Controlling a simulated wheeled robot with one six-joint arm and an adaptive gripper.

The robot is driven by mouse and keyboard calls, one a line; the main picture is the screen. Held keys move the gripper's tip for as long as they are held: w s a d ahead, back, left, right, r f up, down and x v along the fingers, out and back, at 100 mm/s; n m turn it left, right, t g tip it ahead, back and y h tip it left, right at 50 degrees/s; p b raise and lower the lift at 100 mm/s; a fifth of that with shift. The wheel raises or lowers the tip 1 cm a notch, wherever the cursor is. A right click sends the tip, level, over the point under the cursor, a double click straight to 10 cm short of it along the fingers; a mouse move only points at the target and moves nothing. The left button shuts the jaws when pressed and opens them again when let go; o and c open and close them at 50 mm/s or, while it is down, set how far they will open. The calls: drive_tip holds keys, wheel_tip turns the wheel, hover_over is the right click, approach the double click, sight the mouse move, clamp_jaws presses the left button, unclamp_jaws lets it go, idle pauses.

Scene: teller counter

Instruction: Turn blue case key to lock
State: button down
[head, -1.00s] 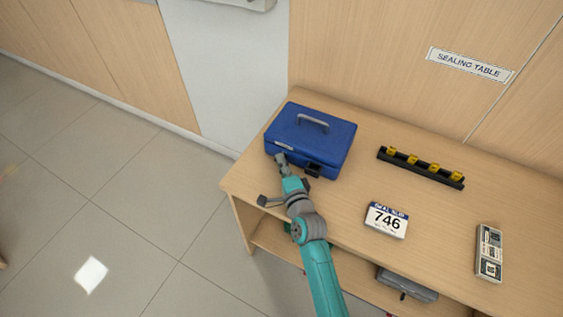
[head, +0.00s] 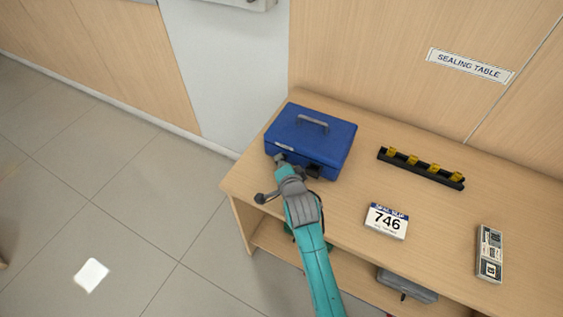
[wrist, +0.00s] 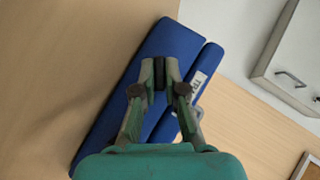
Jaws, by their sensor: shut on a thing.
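The blue case (head: 308,138) stands closed on the table's left end, its grey handle on top. It also fills the middle of the wrist view (wrist: 176,42), tilted in the picture, with a white label on its front. My gripper (head: 280,159) is at the case's front face, near its left part. In the wrist view my gripper (wrist: 160,76) has its fingertips close together against the case front, shut on a small dark thing between them. This is where the blue case key would sit; its shape is mostly hidden by the fingers.
A black rack with yellow pieces (head: 421,168), a seal slip card marked 746 (head: 387,221) and a patterned box (head: 489,253) lie right of the case. A grey item (head: 407,285) is on the shelf below. The table (head: 335,211) is clear in front of the case.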

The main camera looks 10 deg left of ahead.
drive_tip(key=n+h, duration=0.1)
drive_tip(key=g+h, duration=0.1)
drive_tip(key=n+g+h, duration=0.1)
drive_tip(key=shift+a+r+n+h, duration=0.15)
drive_tip(key=shift+a+n+h, duration=0.1)
drive_tip(key=shift+n+h, duration=0.05)
drive_tip(key=n+g+h, duration=0.2)
drive_tip(key=h, duration=0.2)
drive_tip(key=shift+a, duration=0.1)
drive_tip(key=shift+n, duration=0.3)
idle(0.4)
drive_tip(key=c, duration=1.2)
unclamp_jaws()
drive_tip(key=shift+w, duration=0.1)
drive_tip(key=shift+c, duration=0.2)
drive_tip(key=v, duration=1.2)
drive_tip(key=shift+a, duration=0.2)
